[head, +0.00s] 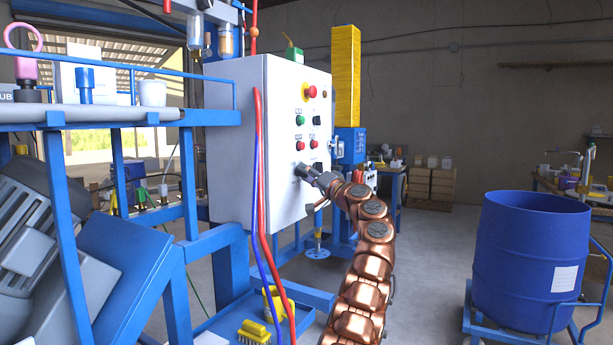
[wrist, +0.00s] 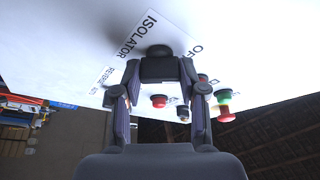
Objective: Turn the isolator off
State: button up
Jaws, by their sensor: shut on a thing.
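The isolator is a dark rotary knob (wrist: 160,50) on the white control panel, under the printed word "ISOLATOR" in the wrist view. The word "OFF" is printed to its right there, partly hidden. My gripper (wrist: 160,80) has one finger on each side of the dark knob's grip and is shut on it. In the head view my gripper (head: 307,174) reaches the lower front of the white control cabinet (head: 240,150). It hides the knob there.
A red emergency stop (head: 310,91) sits high on the panel, with green and red buttons (head: 299,146) below it. Red and blue cables (head: 262,200) hang by the cabinet's left edge. A blue drum (head: 525,255) stands at right. A blue frame (head: 185,190) is at left.

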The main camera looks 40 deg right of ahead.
jog(key=o, duration=1.1)
jog(key=shift+o, duration=0.2)
jog(key=r+v, duration=0.1)
jog(key=v, duration=1)
jog(key=shift+s+d, duration=0.25)
jog(key=shift+d, duration=0.3)
jog(key=shift+s, duration=0.15)
jog(key=shift+a+f, duration=0.5)
jog(key=shift+f, duration=0.05)
